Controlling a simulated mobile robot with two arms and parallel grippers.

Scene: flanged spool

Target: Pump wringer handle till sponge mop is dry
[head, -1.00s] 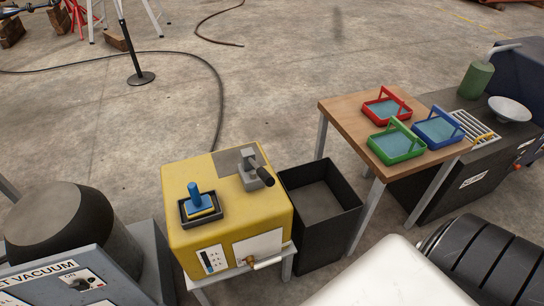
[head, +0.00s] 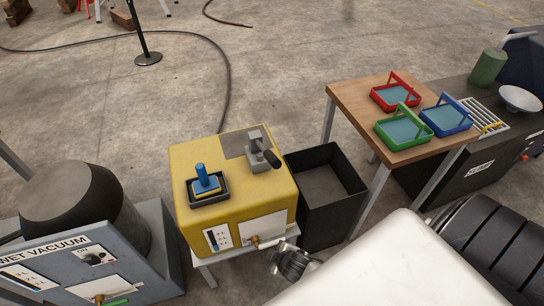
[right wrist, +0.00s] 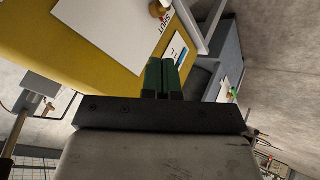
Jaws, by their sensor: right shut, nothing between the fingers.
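The sponge mop (head: 204,179), with a blue handle and head over a yellow sponge, stands upright in a small black tray (head: 222,198) on top of a yellow cabinet (head: 250,205). The wringer, a grey metal block with a black-gripped handle (head: 271,158), is on the same top, right of the mop. My right gripper (right wrist: 161,80), with two green fingers, is shut and empty, in front of the cabinet's yellow side in the right wrist view. In the head view, part of my right arm is low, beside the cabinet's brass tap. My left gripper is not in view.
An open black bin (head: 318,212) stands right of the cabinet. A wooden table (head: 350,97) holds red, green and blue trays. A grey wet vacuum unit (head: 130,266) is at left.

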